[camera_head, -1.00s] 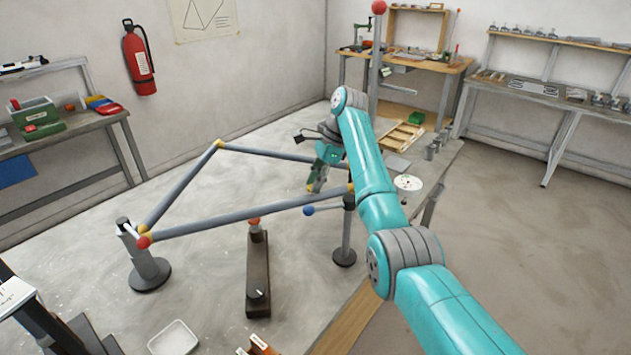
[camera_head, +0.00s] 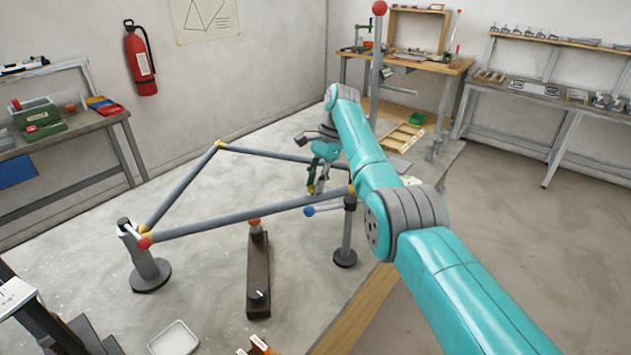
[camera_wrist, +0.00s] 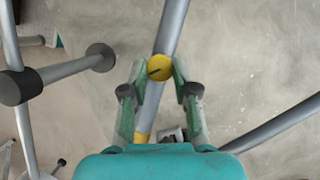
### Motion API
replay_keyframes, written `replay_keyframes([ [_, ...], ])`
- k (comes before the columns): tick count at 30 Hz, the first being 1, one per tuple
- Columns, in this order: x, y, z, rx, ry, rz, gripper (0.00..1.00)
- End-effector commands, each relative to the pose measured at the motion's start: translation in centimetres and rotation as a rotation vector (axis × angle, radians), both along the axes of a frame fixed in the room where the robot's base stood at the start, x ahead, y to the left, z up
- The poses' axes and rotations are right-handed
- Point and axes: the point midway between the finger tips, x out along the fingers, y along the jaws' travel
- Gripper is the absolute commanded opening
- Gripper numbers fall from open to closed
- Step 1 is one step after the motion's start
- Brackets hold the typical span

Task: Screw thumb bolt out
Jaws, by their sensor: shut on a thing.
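The thumb bolt (camera_wrist: 159,67) shows in the wrist view as a round yellow head with a dark line across it. It lies over a grey tube (camera_wrist: 172,32) of the frame. My gripper (camera_wrist: 160,72) is shut on it, one green fingertip on each side. In the head view, my gripper (camera_head: 314,188) points down near the right corner of the tube frame (camera_head: 240,216), with a bit of yellow at its tip. The bolt's shank is hidden, so I cannot tell how deep it sits.
A grey post stand (camera_head: 346,230) holds the frame's right corner, with a blue ball-ended handle (camera_head: 309,211) beside it. Another post stand (camera_head: 150,272) holds the left corner. A dark block (camera_head: 258,275) with an orange-red top stands in front. Workbenches line the walls.

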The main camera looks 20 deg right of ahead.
Motion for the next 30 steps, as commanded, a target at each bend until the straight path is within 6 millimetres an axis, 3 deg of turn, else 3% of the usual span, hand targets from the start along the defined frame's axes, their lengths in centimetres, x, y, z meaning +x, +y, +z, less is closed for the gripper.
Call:
replay_keyframes([
  [6, 0.01, -0.07, -0.06, -0.001, -0.001, -0.002, 0.0],
  [7, 0.01, -0.07, -0.06, -0.001, -0.001, -0.002, 0.36],
  [9, 0.01, -0.07, -0.06, -0.001, -0.001, -0.002, 0.54],
  [22, -0.01, -0.05, -0.07, 0.0, -0.001, -0.016, 0.55],
  [30, -0.14, -0.09, -0.15, 0.0, -0.003, -0.146, 0.55],
])
